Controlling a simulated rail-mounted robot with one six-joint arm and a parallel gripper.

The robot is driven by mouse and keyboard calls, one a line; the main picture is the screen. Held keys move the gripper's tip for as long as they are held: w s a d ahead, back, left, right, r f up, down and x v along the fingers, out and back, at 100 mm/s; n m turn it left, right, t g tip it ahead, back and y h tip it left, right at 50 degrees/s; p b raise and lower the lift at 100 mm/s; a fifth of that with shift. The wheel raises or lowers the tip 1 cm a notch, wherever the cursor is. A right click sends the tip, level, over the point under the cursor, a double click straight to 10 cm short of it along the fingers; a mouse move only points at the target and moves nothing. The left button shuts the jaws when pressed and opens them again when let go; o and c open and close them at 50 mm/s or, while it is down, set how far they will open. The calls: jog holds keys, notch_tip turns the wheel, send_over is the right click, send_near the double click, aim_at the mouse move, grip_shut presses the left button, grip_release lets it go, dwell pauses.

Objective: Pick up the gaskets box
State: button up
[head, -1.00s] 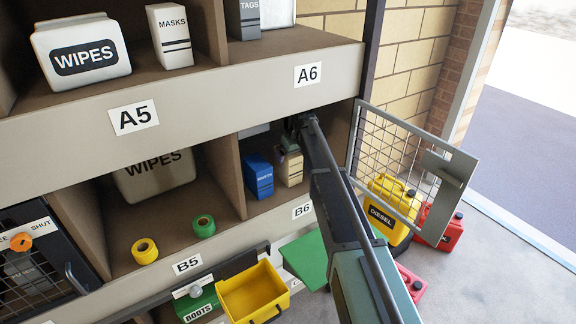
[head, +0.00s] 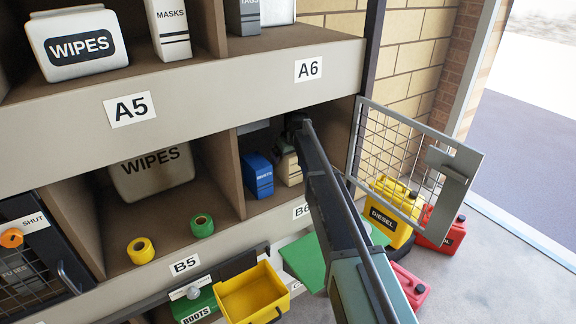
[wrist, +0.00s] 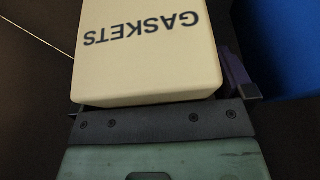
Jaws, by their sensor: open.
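The beige gaskets box (head: 289,170) stands in compartment B6, just right of a blue box. My arm hides part of it in the head view. In the wrist view the gaskets box (wrist: 148,45) fills the upper middle, its dark GASKETS lettering upside down. My gripper (wrist: 160,98) is open, with the box directly in front of its dark crossbar. A purple finger part shows beside the box's right side; the left finger is hard to make out. In the head view my gripper (head: 297,127) is at the box, mostly hidden by my arm. I cannot tell whether the fingers touch it.
The blue box (head: 258,177) stands close on the left. The shelf board labelled A6 (head: 308,68) runs above, and an open mesh door (head: 410,160) stands to the right. Yellow and green tape rolls and a WIPES tub (head: 150,172) are in B5.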

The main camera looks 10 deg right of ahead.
jog(key=c, duration=1.1)
jog(key=shift+r, duration=0.1)
notch_tip(320, 180, up, 4)
jog(key=p, duration=0.4)
jog(key=shift+r, duration=0.15)
jog(key=s+d, duration=0.2)
jog(key=s, duration=0.3)
jog(key=s+d, duration=0.2)
jog(key=s, duration=0.4)
jog(key=s+d, duration=0.3)
jog(key=s, duration=0.2)
jog(key=shift+s+f, duration=0.25)
jog(key=shift+s, duration=0.05)
